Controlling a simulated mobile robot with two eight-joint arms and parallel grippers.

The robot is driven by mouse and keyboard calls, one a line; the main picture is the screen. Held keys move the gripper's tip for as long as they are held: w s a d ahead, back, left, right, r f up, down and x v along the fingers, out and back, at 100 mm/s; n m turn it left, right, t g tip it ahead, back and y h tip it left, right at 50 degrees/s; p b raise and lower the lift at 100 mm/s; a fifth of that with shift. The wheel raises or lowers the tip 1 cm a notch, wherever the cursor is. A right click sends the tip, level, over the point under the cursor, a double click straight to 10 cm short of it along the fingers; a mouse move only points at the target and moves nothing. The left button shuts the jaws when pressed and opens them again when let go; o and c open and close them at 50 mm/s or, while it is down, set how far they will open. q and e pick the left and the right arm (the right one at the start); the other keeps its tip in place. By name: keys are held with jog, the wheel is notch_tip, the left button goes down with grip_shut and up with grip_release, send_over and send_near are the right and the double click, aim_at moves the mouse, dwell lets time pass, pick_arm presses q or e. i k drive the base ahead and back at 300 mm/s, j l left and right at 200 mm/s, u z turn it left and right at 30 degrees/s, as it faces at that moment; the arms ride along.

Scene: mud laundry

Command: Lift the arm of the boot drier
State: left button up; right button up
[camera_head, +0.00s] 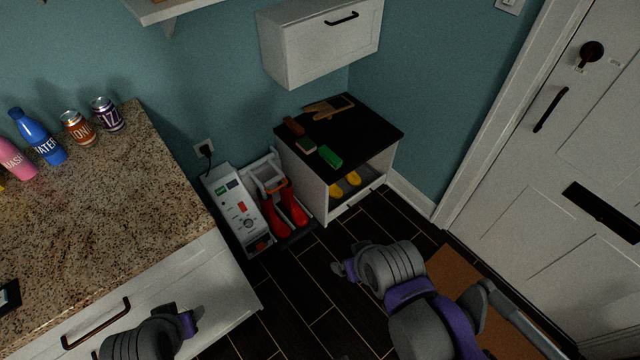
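The boot drier (236,210) stands on the floor between the counter and the small cabinet. My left gripper (190,322) is low at the left, in front of the counter drawer. Both grippers' fingers are too small to read.
A granite counter (90,200) with bottles and cans fills the left. A black-topped cabinet (365,125) holding brushes stands right of the drier, with a wall cabinet (318,45) above. Dark floor (300,300) is clear before the drier. A door (570,160) is at the right.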

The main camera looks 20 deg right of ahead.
aim_at(268, 158)
jog(key=z, duration=0.25)
jog(key=i+l+z, duration=0.1)
jog(key=i, duration=0.4)
jog(key=i+l+z, duration=0.15)
jog(key=i+l, duration=0.15)
jog(key=i, duration=0.25)
